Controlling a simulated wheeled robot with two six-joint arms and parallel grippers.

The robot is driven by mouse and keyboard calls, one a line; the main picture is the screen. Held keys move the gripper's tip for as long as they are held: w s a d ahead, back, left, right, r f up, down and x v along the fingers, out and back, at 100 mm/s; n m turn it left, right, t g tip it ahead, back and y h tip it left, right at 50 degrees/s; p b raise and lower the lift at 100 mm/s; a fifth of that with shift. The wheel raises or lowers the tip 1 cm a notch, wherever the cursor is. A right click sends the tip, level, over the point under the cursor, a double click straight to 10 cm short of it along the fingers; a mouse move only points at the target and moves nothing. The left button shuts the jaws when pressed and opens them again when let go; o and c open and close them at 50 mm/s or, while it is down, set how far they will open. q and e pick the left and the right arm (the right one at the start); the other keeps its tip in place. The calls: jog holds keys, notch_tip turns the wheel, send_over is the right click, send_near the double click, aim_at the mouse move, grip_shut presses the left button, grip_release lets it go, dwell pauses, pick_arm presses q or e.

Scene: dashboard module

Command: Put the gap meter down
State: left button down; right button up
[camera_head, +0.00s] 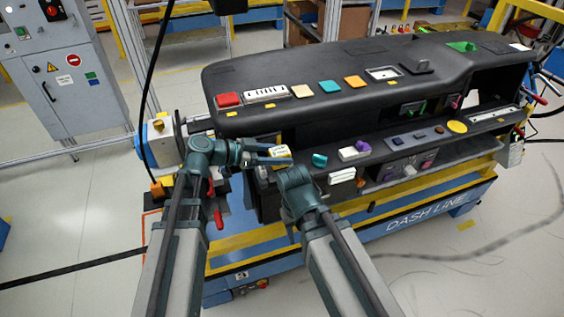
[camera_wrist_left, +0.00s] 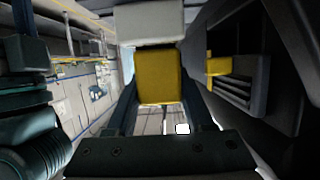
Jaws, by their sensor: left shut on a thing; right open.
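The gap meter, a yellow block with a pale part, is held in my left gripper (camera_head: 272,155). In the head view the gap meter (camera_head: 281,151) is in front of the dashboard's left lower part. In the left wrist view the yellow body (camera_wrist_left: 160,76) sits between the two fingers, with the pale part beyond it. Whether it touches any surface is unclear. My right gripper (camera_head: 296,178) is open, lower and to the right of the left one, near the dashboard's lower front. Its fingertips are hard to make out.
The black dashboard (camera_head: 330,112) carries several coloured blocks on its top and lower ledge. It rests on a blue and yellow cart (camera_head: 398,228). A grey control cabinet (camera_head: 62,85) stands at left. The floor in front is mostly clear.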

pick_arm(q)
jog(key=shift+f+b, duration=0.35)
jog(key=shift+f, duration=0.5)
jog(key=shift+d, duration=0.15)
jog(key=shift+r, duration=0.1)
pick_arm(e)
jog(key=shift+d+f, duration=0.4)
jog(key=shift+f, duration=0.35)
pick_arm(q)
jog(key=shift+f, duration=0.2)
jog(key=c, duration=0.6)
grip_release()
jog(key=shift+o, duration=0.2)
pick_arm(e)
jog(key=shift+f, duration=0.15)
pick_arm(q)
jog(key=shift+r, duration=0.1)
